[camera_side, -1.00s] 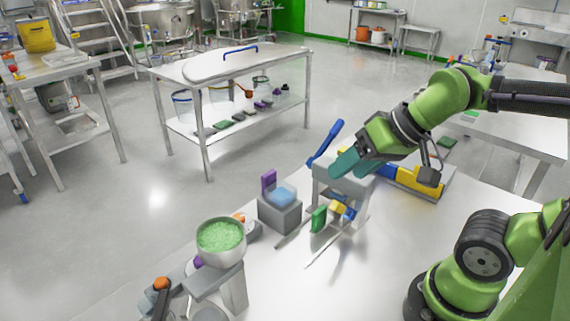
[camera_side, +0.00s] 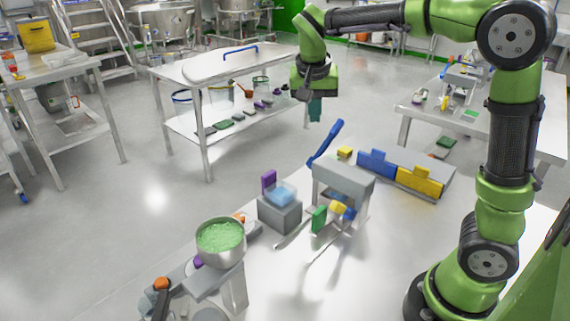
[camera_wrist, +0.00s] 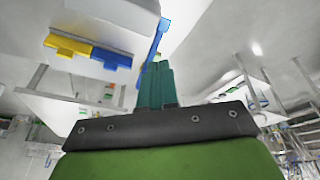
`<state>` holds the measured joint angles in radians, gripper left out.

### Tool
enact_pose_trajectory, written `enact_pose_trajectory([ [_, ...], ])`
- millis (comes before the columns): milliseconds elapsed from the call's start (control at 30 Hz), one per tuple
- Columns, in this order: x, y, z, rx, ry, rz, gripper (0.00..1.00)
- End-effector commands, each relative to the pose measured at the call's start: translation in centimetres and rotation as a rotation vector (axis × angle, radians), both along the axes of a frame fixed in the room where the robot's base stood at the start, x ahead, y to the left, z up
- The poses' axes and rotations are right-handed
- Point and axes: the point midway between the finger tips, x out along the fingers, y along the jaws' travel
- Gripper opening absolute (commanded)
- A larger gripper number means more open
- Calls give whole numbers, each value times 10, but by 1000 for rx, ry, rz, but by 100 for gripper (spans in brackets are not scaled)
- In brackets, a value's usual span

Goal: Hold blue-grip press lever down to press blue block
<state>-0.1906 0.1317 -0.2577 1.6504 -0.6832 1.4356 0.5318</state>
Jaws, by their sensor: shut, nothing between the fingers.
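The blue-grip press lever (camera_side: 326,143) slants up and to the right from behind the grey press (camera_side: 343,182), its grip raised. It also shows in the wrist view (camera_wrist: 153,45), just beyond my fingertips. My gripper (camera_side: 315,119) points down in the side view, its teal fingers close together, just above and left of the lever's top. I see the fingers in the wrist view (camera_wrist: 157,68) too, shut and empty. Whether they touch the lever, I cannot tell. A blue block (camera_side: 343,211) shows partly under the press, beside yellow and green pieces.
A blue and yellow rack (camera_side: 405,176) stands right of the press. A grey block with a clear blue top (camera_side: 280,210) stands left of it. A steel bowl of green granules (camera_side: 221,240) is at front left. A bench (camera_side: 240,68) stands behind.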

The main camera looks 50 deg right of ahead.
Motion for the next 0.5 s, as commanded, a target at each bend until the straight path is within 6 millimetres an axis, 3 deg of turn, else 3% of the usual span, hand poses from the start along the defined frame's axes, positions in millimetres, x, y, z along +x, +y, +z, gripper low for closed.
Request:
enact_pose_trajectory([
  [33,13,-10,4,-50,1,-88,0],
  [200,30,-37,31,-181,-60,-388,0],
  [300,28,-45,50,-211,-119,-532,0],
  [500,22,-45,51,-208,-135,-625,0],
])
